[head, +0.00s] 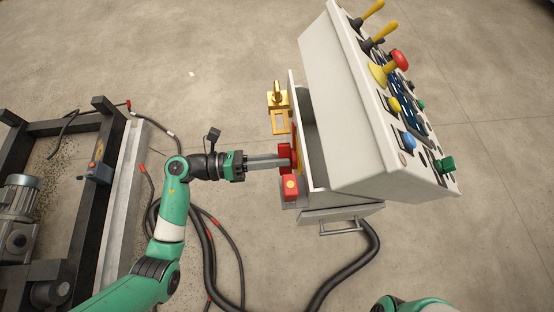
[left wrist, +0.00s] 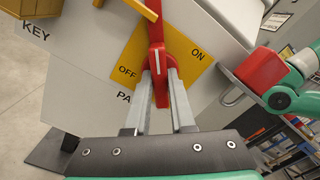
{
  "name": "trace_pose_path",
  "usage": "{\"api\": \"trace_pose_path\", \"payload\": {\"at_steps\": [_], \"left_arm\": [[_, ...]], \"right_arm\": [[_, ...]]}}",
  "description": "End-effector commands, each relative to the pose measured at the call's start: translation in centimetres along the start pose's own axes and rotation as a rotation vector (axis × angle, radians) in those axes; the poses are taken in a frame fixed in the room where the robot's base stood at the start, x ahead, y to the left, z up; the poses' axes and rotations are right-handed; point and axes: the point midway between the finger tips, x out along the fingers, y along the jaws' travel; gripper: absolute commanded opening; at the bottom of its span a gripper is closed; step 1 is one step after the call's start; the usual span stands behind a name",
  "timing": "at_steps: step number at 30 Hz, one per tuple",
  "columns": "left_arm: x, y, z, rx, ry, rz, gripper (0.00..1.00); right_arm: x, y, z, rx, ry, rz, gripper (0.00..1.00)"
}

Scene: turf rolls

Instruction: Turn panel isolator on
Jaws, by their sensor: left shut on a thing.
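The panel isolator is a red handle (left wrist: 158,60) on a yellow plate (left wrist: 185,55) marked OFF and ON, on the side of the grey control console (head: 345,100). In the left wrist view the handle stands nearly upright, between the two words. My left gripper (left wrist: 160,85) is shut on the handle's lower end, one finger on each side. In the head view my left gripper (head: 287,161) reaches right to the red handle (head: 294,158), which is seen edge-on there. My right gripper is out of view.
A brass-coloured fitting (head: 278,98) sits behind the handle, and a red box (head: 290,188) sits in front of it. Levers and buttons line the console top. Black cables (head: 325,285) lie on the floor. A dark machine frame (head: 90,200) stands at left.

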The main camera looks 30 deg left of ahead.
Motion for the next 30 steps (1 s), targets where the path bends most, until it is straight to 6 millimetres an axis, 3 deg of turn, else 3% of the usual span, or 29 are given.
{"api": "trace_pose_path", "payload": {"at_steps": [15,30], "left_arm": [[0.0,0.2,-0.2,0.470,-0.001,0.000,0.00],[0.0,0.1,0.0,0.692,0.000,0.000,0.00]], "right_arm": [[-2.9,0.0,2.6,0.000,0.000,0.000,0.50],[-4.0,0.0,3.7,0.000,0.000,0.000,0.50]]}}
